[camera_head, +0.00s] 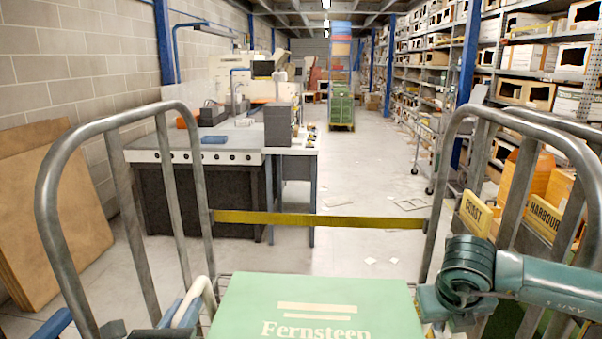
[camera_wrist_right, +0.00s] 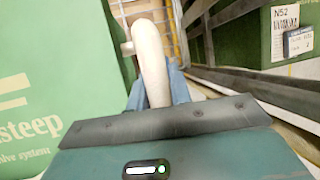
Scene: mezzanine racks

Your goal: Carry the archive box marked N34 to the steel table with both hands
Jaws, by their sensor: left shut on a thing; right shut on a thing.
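A green archive box (camera_head: 316,310) with "Fernsteep" on its lid is at the bottom centre of the head view. Its lid also shows at the left of the right wrist view (camera_wrist_right: 50,110). No N34 mark is visible. My left gripper (camera_head: 186,308) is at the box's left side, partly cut off, shut by a pale curved bar. My right gripper (camera_head: 432,303) is shut at its right side; the right wrist view shows a pale bar (camera_wrist_right: 150,65) there. The box's underside is hidden. A table with a pale top (camera_head: 230,152) stands ahead, left of the aisle.
Grey tubular frames (camera_head: 50,200) rise on both sides, with a yellow strap (camera_head: 320,219) across the front. Brown boards (camera_head: 60,225) lean at left. Yellow-marked crates (camera_head: 545,218) and shelving stand at right. A green box marked N52 (camera_wrist_right: 285,30) is beside my right gripper. The central aisle floor is mostly clear.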

